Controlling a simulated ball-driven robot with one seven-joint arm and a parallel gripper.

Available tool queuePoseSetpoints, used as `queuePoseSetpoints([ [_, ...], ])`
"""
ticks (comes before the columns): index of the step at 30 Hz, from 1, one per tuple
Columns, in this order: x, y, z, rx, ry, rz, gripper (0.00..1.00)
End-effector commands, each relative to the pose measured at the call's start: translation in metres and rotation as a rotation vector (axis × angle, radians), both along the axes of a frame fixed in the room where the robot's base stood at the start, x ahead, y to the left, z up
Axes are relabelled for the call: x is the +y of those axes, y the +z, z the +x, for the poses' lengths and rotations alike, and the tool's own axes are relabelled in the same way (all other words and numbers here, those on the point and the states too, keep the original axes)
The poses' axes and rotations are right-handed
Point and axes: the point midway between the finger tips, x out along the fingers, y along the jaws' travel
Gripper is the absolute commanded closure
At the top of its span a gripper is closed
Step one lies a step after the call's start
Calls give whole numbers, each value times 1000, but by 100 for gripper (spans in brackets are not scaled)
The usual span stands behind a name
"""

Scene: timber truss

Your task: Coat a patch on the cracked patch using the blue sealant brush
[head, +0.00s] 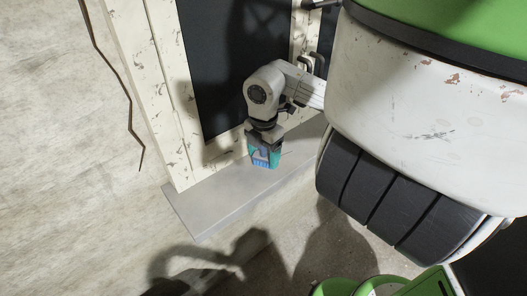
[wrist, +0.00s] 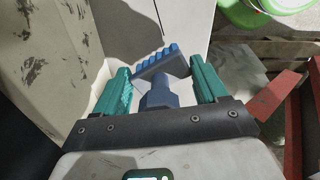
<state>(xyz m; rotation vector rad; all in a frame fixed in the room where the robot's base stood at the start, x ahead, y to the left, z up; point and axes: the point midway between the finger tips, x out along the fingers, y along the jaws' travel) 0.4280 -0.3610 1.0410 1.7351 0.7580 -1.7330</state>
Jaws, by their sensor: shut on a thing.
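My gripper (head: 264,158) is in front of the lower part of the window, over the grey sill, in the head view. It is shut on the blue sealant brush (wrist: 158,93). In the wrist view the brush's handle stands between the teal fingers, and its wide blue toothed head points away from my gripper. A long dark crack (head: 121,82) runs down the pale wall, left of the window frame and well apart from the brush. No separately marked patch can be made out.
The window has a worn cream frame (head: 157,100) and a dark pane (head: 225,70). The grey sill (head: 205,207) juts out below it. Green round objects (wrist: 262,10) and red beams (wrist: 292,125) show at the right of the wrist view.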

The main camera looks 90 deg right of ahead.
Motion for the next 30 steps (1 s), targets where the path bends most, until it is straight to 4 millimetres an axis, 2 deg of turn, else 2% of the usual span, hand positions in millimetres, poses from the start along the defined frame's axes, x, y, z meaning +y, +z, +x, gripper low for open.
queuePoseSetpoints([
  [14, 0, 0, 0, 0, 0, 0, 52],
  [30, 0, -9, 0, 0, 0, 0, 52],
])
